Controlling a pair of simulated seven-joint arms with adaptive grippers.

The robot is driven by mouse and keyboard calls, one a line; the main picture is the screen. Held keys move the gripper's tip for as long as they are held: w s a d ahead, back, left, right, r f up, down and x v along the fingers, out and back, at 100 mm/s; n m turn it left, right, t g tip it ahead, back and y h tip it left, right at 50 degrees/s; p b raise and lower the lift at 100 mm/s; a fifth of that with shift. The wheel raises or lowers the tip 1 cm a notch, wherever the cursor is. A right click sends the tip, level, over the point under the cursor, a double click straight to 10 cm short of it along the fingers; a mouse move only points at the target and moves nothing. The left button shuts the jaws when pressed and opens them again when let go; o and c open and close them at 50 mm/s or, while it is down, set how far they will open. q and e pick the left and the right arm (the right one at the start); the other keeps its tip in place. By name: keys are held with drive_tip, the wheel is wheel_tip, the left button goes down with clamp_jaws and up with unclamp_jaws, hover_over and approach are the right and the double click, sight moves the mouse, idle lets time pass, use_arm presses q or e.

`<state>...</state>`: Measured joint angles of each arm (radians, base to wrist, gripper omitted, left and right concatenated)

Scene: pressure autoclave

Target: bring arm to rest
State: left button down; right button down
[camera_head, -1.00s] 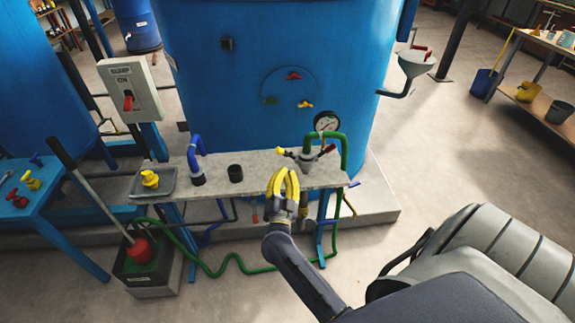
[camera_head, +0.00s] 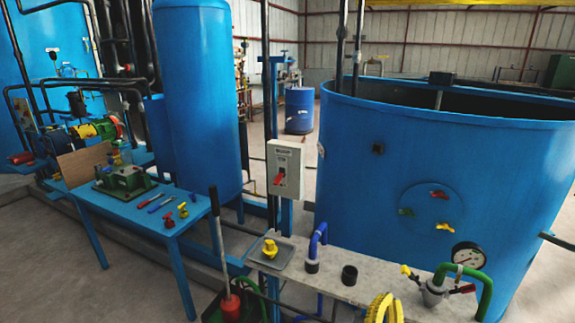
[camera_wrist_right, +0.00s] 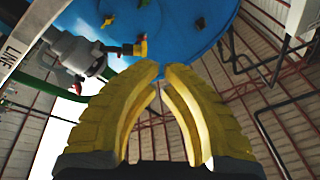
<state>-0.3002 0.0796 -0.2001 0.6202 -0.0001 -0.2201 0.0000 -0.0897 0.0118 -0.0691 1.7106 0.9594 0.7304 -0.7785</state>
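My right gripper (camera_head: 384,300) shows at the bottom edge of the head view, partly cut off, in front of the grey bench between a black cup and a green hose fitting. In the right wrist view its two yellow ribbed fingers (camera_wrist_right: 164,68) point upward and their tips nearly meet. Nothing is held between them. My left gripper is in no view.
The grey bench (camera_head: 330,290) carries a black cup (camera_head: 349,275), a blue hose fitting (camera_head: 316,246) and a metal fitting with a green hose (camera_head: 482,290). Behind stands a large blue vessel (camera_head: 350,200) with a gauge (camera_head: 468,256). A blue table (camera_head: 150,222) with tools is left.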

drive_tip(key=s+a+f+n+g+y, duration=0.1)
drive_tip(key=a+f+n+y, duration=0.3)
drive_tip(key=f, duration=0.5)
drive_tip(key=s+a+f+n+g+y, duration=0.1)
drive_tip(key=a+f+n+y, duration=0.2)
drive_tip(key=f, duration=0.7)
drive_tip(key=s+a+f+n+g+y, duration=0.2)
drive_tip(key=a+f+n+y, duration=0.2)
drive_tip(key=f, duration=0.5)
drive_tip(key=s+a+f+n+g, duration=0.1)
drive_tip(key=s+f+g, duration=0.1)
drive_tip(key=s+f, duration=0.35)
drive_tip(key=s+a+f+n+g, duration=0.1)
drive_tip(key=s+f+g, duration=0.15)
drive_tip(key=f, duration=0.55)
drive_tip(key=s+d+f+n+g, duration=0.1)
drive_tip(key=s+f+g, duration=0.1)
drive_tip(key=s+f, duration=0.55)
drive_tip(key=s+d+f+n+g, duration=0.15)
drive_tip(key=s+f, duration=0.35)
drive_tip(key=s, duration=0.5)
drive_tip(key=s+d+f+n+g, duration=0.1)
drive_tip(key=s+f+g, duration=0.1)
drive_tip(key=s, duration=0.9)
drive_tip(key=s+d+f+n+g, duration=0.1)
drive_tip(key=s+d+f+g, duration=0.1)
drive_tip(key=s, duration=1)
wheel_tip(320, 180, down, 2)
drive_tip(key=shift+d+g, duration=0.3)
drive_tip(key=shift+g, duration=0.3)
